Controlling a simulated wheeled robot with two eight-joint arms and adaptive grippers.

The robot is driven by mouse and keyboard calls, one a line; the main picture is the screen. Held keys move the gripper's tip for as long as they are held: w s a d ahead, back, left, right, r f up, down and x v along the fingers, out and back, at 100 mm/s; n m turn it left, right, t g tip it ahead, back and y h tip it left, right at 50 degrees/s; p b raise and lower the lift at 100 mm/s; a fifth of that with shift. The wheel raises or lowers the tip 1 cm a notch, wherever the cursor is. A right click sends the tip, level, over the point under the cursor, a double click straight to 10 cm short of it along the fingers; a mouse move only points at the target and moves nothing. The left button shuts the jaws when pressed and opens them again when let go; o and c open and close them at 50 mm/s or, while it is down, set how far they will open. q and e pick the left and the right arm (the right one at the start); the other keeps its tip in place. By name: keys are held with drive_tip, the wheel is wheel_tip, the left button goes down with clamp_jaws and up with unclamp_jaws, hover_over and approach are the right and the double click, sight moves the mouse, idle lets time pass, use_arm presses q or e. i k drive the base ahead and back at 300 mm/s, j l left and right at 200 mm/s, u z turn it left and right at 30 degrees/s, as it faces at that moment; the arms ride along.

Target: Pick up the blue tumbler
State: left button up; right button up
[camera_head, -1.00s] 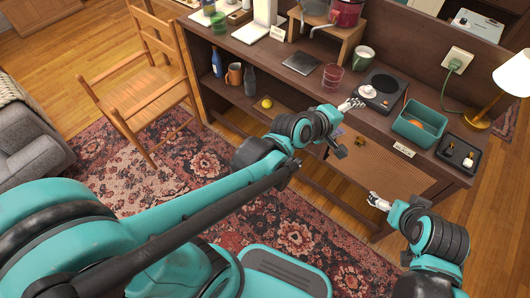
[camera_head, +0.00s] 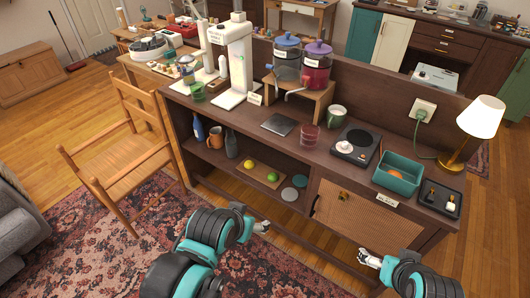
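A tall blue vessel (camera_head: 198,128) stands upright at the left end of the cabinet's open shelf. It is the only blue drinking vessel I can make out, and I cannot tell whether it is a tumbler or a bottle. My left gripper (camera_head: 262,227) is low in front of the cabinet, to the right of the vessel and well apart from it. It is small and seen at an angle, so its opening is unclear. My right gripper (camera_head: 363,257) is in front of the woven cabinet door, far from the vessel. Its fingertips look parted with nothing between them.
An orange mug (camera_head: 215,137) and a grey bottle (camera_head: 231,144) stand beside the blue vessel. A wooden board (camera_head: 259,174) with fruit lies further right. A chair (camera_head: 125,140) stands left of the cabinet. The countertop holds a green glass (camera_head: 197,91), a red glass (camera_head: 309,136) and two drink dispensers.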

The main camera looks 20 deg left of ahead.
sight(187, 74)
drive_tip(key=u, duration=1.25)
drive_tip(key=i+j+z, duration=0.15)
drive_tip(key=z, duration=0.7)
drive_tip(key=i+j+z, duration=0.2)
drive_tip(key=j, duration=0.25)
drive_tip(key=i+j+z, duration=0.2)
drive_tip(key=j, duration=0.2)
drive_tip(key=i+j+z, duration=0.2)
drive_tip(key=j, duration=0.3)
drive_tip(key=j+z, duration=0.15)
drive_tip(key=j, duration=0.3)
